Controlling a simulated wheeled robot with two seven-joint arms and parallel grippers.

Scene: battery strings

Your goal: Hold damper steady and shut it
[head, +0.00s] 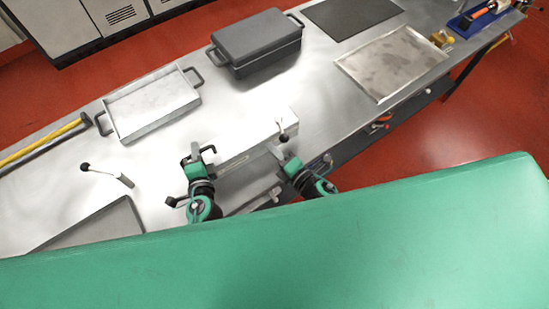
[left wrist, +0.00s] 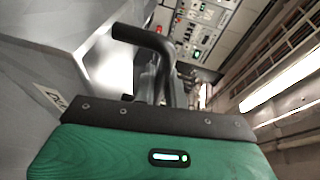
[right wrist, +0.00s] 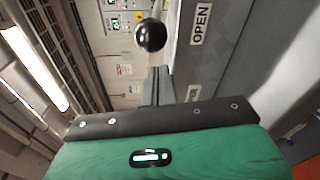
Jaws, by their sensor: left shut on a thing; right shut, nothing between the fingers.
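The damper (head: 245,140) is a pale grey box on the bench in the middle of the head view. A lever with a black ball knob (head: 283,138) stands at its right end. In the right wrist view the knob (right wrist: 151,35) is beyond my fingers, beside a label reading OPEN (right wrist: 201,23). My left gripper (head: 198,157) is shut on a black bar handle (left wrist: 145,36) at the damper's left end; its fingertips are partly hidden. My right gripper (head: 286,160) is shut and empty at the right end, just below the knob in the head view.
A grey tray (head: 150,107), a dark lidded box (head: 257,45), a dark mat (head: 350,15) and a shallow metal tray (head: 393,65) lie along the bench. A green surface (head: 330,245) fills the foreground.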

